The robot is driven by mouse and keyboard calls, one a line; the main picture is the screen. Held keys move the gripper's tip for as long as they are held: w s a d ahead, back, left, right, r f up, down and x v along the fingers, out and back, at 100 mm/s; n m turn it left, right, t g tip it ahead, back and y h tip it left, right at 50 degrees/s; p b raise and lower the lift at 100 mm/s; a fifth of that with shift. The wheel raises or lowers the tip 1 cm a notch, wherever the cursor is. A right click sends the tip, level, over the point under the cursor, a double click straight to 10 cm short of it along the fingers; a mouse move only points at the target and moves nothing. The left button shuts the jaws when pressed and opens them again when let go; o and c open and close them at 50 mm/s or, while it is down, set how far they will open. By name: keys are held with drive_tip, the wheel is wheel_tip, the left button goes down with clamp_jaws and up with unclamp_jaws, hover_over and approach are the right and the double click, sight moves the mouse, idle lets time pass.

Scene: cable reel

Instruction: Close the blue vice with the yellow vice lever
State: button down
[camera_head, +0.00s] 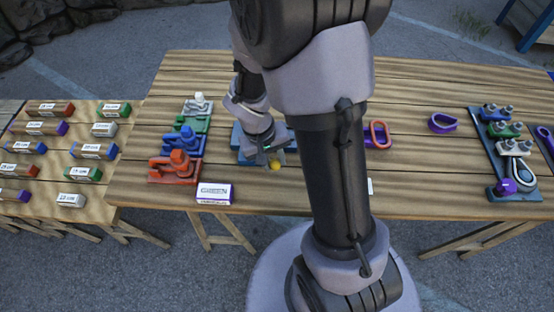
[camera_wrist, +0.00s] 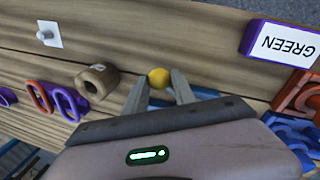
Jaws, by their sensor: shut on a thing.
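The blue vice (camera_head: 240,141) sits near the middle of the table, largely hidden behind my wrist and gripper. In the wrist view only a small part of its blue body (camera_wrist: 206,93) shows beyond my fingers. The yellow lever's round end (camera_head: 275,166) sticks out at the vice's front side, and it shows in the wrist view (camera_wrist: 158,77) between my fingertips. My gripper (camera_head: 271,150) is low over the vice, shut on the yellow lever (camera_wrist: 158,77). The rest of the lever and the vice's jaw gap are hidden.
Orange (camera_head: 173,168), blue, green and white fixtures stand in a row to the left. A purple box labelled GREEN (camera_wrist: 285,42) lies near the front edge. Orange (camera_head: 380,134) and purple (camera_head: 443,122) loops lie right. A board with clamps (camera_head: 510,160) stands far right.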

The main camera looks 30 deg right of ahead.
drive_tip(key=a+m+b, duration=0.1)
drive_tip(key=m, duration=0.1)
drive_tip(key=a+m+b, duration=0.1)
drive_tip(key=shift+a+f+m+g, duration=0.1)
drive_tip(key=shift+a+m+g, duration=0.2)
drive_tip(key=shift+a+m, duration=0.1)
drive_tip(key=a+m+b, duration=0.1)
drive_tip(key=a+m, duration=0.1)
drive_tip(key=shift+m+g+y, duration=0.3)
drive_tip(key=a+m, duration=0.1)
drive_tip(key=w+a+m+b, duration=0.1)
drive_tip(key=m, duration=0.1)
drive_tip(key=shift+a+y, duration=0.1)
drive_tip(key=shift+y, duration=0.2)
drive_tip(key=shift+w+a+m+g+b, duration=0.15)
drive_tip(key=shift+w+a+m+b, duration=0.25)
drive_tip(key=shift+m, duration=0.5)
drive_tip(key=shift+w+a+m+g+b, duration=0.15)
drive_tip(key=shift+a+m, duration=0.3)
drive_tip(key=shift+m, duration=0.45)
drive_tip(key=shift+y, duration=0.3)
drive_tip(key=c, duration=1.1)
unclamp_jaws()
drive_tip(key=shift+o, duration=0.2)
